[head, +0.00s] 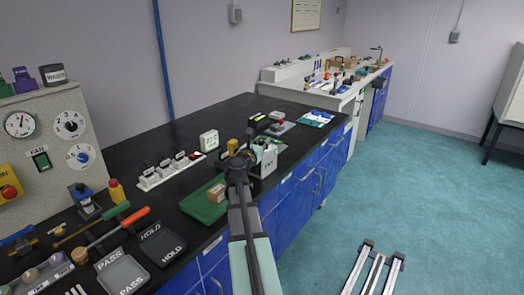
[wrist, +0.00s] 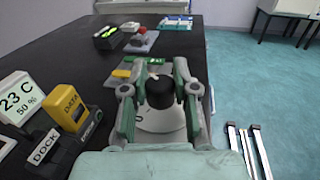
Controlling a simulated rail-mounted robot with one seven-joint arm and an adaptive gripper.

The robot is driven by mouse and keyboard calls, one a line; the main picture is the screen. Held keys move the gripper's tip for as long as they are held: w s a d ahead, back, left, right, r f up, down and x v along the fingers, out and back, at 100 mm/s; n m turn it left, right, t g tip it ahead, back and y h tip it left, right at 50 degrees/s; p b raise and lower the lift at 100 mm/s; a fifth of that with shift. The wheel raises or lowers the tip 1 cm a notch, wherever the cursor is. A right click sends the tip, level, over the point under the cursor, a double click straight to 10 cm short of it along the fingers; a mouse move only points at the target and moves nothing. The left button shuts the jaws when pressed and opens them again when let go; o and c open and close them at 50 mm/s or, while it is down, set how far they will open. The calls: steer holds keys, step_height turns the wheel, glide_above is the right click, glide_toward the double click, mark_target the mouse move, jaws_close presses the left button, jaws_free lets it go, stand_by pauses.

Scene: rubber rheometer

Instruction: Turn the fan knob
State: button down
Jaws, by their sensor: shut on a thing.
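A black knob (wrist: 160,92) stands on a round white dial (wrist: 162,122) in the wrist view. My gripper (wrist: 159,97) has one finger on each side of the knob and is shut on it. In the head view my gripper (head: 256,152) is at a small grey box (head: 267,167) near the bench's front edge; its label is too small to read surely. The knob is hidden there by my gripper. A separate panel (head: 45,120) at the left has several round dials and a green switch (head: 41,160) under the word FAN.
The black bench (head: 170,125) carries a green tray (head: 205,205), a white socket strip (head: 170,172) and a 23 C display (wrist: 20,98). A yellow DATA block (wrist: 66,105) stands left of my gripper. Open floor (head: 420,190) lies to the right.

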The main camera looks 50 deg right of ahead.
steer(key=m+g, duration=0.2)
steer(key=g, duration=0.1)
steer(key=g+b, duration=0.1)
steer(key=shift+w+d+m, duration=0.1)
steer(key=shift+w+m, duration=0.2)
steer(key=shift+m, duration=0.1)
steer(key=shift+s+m+g, duration=0.15)
steer(key=shift+m+g, duration=0.35)
steer(key=shift+g, duration=0.4)
steer(key=shift+r, duration=0.1)
steer(key=c, duration=0.9)
jaws_free()
steer(key=shift+s, duration=0.1)
steer(key=shift+o, duration=0.2)
steer(key=w+a, duration=0.1)
steer(key=a, duration=1.1)
steer(key=shift+w, duration=0.25)
